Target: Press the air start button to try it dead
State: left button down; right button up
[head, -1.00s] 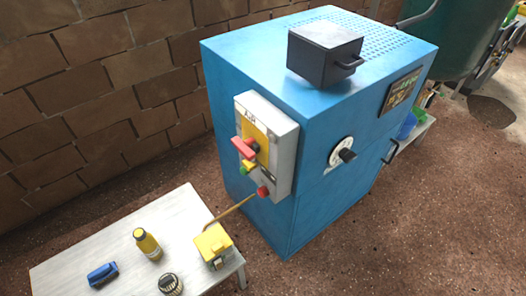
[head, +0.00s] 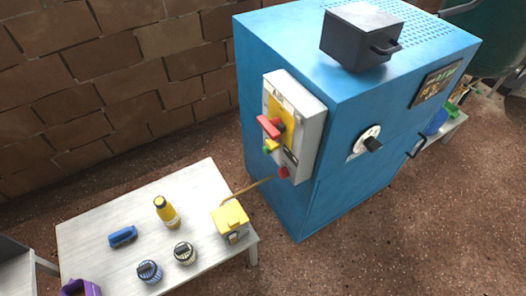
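A grey control box (head: 297,128) with a yellow panel is fixed to the side of the blue cabinet (head: 350,140). The lettering is too small to read, so I cannot tell which control is the air start. Neither of my grippers is in view.
A pale table (head: 205,183) stands left of the cabinet. It holds a yellow bottle (head: 167,212), a blue object (head: 122,237), two dark-topped jars (head: 185,253) and a yellow box (head: 230,218) with a brown rod. Brown floor (head: 400,240) is clear in front.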

aim_at(266, 150)
jog(key=k+j+z, duration=0.1)
jog(key=z, duration=0.25)
jog(key=k+j+z, duration=0.15)
jog(key=z, duration=0.25)
jog(key=k+j+z, duration=0.15)
jog(key=z, duration=0.2)
jog(key=k+j, duration=0.05)
jog(key=j, duration=0.05)
